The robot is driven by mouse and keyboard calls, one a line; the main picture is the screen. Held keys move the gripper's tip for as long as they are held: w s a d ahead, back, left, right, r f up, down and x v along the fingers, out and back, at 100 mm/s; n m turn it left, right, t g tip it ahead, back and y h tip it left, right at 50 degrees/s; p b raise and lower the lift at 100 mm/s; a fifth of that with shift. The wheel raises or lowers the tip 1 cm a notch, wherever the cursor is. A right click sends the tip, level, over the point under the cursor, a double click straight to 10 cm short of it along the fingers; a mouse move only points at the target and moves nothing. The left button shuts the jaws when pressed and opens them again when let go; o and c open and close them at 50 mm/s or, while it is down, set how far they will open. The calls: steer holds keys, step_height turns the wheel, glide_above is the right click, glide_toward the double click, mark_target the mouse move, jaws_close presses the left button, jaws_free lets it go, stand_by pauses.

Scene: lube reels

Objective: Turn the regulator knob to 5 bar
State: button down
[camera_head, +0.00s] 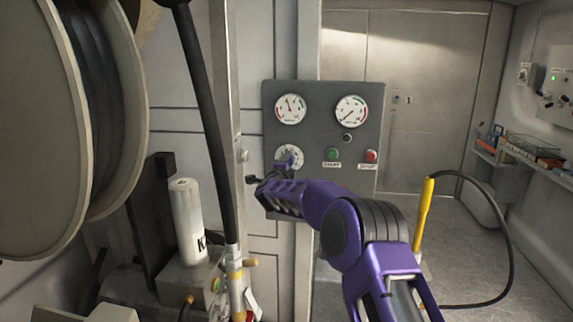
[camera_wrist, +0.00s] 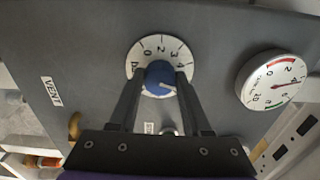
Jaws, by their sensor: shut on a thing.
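The blue regulator knob (camera_wrist: 160,78) sits at the centre of a white round dial (camera_wrist: 146,52) with black numbers on the grey panel. My gripper (camera_wrist: 159,80) is shut on the knob, one dark finger on each side. A small white mark on the knob faces the lower right of the wrist view, past the 4. The number there is hidden by the right finger. In the head view the dial (camera_head: 298,153) is at the panel's lower left, with my gripper (camera_head: 286,165) reaching it from below.
A gauge (camera_wrist: 275,80) beside the dial has a red needle; it is the panel's upper left gauge (camera_head: 289,108). A second gauge (camera_head: 351,111), a green button (camera_head: 332,154) and a red button (camera_head: 371,156) share the panel. A large reel (camera_head: 120,100) and black hose (camera_head: 205,100) stand left.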

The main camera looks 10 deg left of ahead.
stand_by(0.4)
steer(key=shift+c, duration=1.8)
jaws_free()
steer(key=s, duration=1.7)
steer(key=shift+s, duration=0.25)
steer(key=shift+r, duration=0.1)
